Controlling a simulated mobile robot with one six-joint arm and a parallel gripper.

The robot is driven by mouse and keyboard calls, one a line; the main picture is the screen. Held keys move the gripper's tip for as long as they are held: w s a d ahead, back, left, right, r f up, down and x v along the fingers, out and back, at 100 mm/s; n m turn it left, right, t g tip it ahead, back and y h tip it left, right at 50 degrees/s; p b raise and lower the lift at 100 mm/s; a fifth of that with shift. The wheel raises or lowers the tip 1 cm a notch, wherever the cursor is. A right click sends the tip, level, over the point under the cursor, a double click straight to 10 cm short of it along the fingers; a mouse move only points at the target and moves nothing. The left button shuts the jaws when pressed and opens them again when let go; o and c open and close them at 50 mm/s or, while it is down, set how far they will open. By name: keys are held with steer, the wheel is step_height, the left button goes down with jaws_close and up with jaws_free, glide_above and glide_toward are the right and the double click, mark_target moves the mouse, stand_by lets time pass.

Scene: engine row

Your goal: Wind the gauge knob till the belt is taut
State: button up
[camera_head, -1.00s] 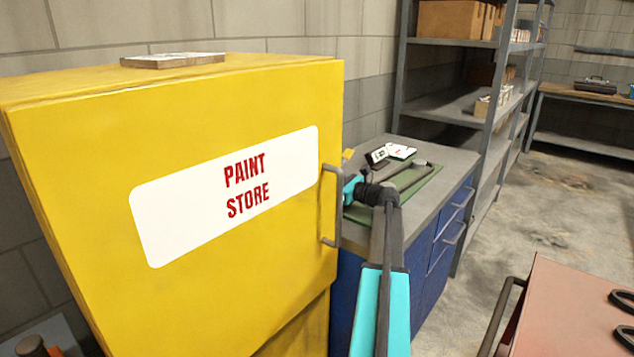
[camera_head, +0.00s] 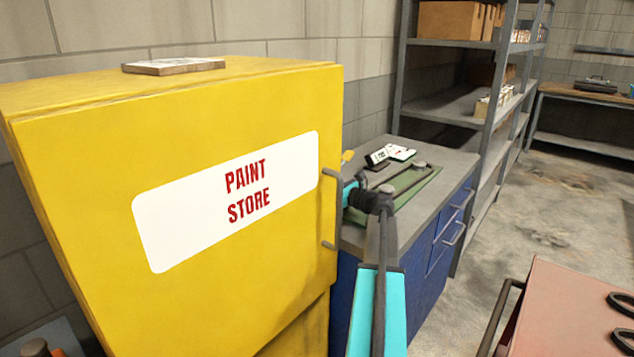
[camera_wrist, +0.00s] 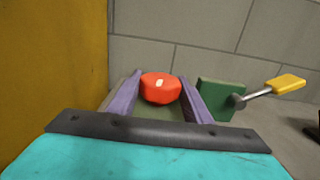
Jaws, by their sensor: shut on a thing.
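The gripper is shut on the knob. Beside it to the right is a green block (camera_wrist: 219,100) with a metal lever ending in a yellow grip (camera_wrist: 288,82). In the head view the knob and my fingers are hidden behind the yellow cabinet. A green plate (camera_head: 413,187) lies on the bench there, partly behind my arm.
The yellow paint store cabinet (camera_head: 290,100) stands close on the left of my arm, its handle (camera_head: 329,210) near it. A small display (camera_head: 376,157) and a white card (camera_head: 401,153) are on the bench. A reddish cart top (camera_head: 575,310) is at lower right; floor lies between.

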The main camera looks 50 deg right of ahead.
steer(key=shift+m+h, duration=0.7)
steer(key=shift+h, duration=0.4)
steer(key=o, duration=1.1)
steer(key=shift+c, duration=0.2)
steer(key=shift+s, duration=0.1)
steer(key=s, duration=1.3)
steer(key=shift+s+a, duration=0.3)
